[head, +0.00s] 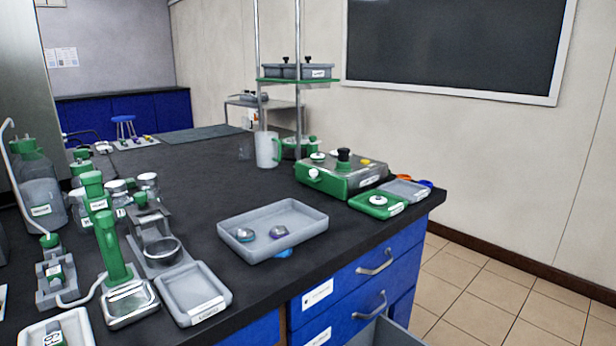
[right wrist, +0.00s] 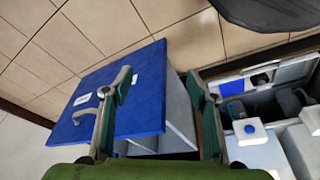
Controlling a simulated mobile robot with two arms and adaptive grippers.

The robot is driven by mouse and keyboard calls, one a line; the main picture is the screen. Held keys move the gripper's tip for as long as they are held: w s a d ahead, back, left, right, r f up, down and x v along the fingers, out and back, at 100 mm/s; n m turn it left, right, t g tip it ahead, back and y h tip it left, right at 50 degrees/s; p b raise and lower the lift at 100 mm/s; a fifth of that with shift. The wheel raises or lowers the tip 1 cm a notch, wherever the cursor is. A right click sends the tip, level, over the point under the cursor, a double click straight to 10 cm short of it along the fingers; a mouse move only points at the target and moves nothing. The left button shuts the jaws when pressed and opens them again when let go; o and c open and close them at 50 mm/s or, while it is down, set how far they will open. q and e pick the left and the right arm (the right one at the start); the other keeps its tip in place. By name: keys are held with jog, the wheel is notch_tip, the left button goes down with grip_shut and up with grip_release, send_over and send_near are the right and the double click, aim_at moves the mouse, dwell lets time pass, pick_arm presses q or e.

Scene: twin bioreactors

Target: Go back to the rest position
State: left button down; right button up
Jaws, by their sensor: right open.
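My right gripper (right wrist: 158,82) is open, with its two green-padded fingers apart and nothing held between them. It is in front of a blue drawer front (right wrist: 140,85) with a metal handle and a white label; I cannot tell whether a finger touches it. In the head view neither gripper shows. There, an open grey drawer (head: 385,333) juts out at the bottom of the blue cabinet.
The dark bench holds a grey tray (head: 235,245) with two small items, a green device (head: 335,180), a white jug (head: 267,150) and bottles at left. Tiled floor (head: 500,290) is clear at right.

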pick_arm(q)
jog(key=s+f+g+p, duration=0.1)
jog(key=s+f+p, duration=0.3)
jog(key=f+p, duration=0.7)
pick_arm(e)
jog(key=s+f+g, duration=0.1)
jog(key=s+f, duration=0.3)
jog(key=f, duration=0.7)
pick_arm(q)
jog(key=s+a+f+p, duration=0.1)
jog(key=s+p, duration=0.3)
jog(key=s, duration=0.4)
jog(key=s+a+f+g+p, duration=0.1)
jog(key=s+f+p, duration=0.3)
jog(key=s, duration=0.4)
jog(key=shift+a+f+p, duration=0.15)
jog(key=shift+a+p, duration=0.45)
jog(key=shift+p, duration=0.15)
pick_arm(e)
jog(key=s+d+f, duration=0.1)
jog(key=s+f, duration=0.1)
jog(key=s, duration=0.6)
jog(key=s+d+f+g, duration=0.1)
jog(key=s+d+f, duration=0.1)
jog(key=s, duration=0.6)
jog(key=shift+d+f, duration=0.2)
jog(key=shift+f, duration=0.45)
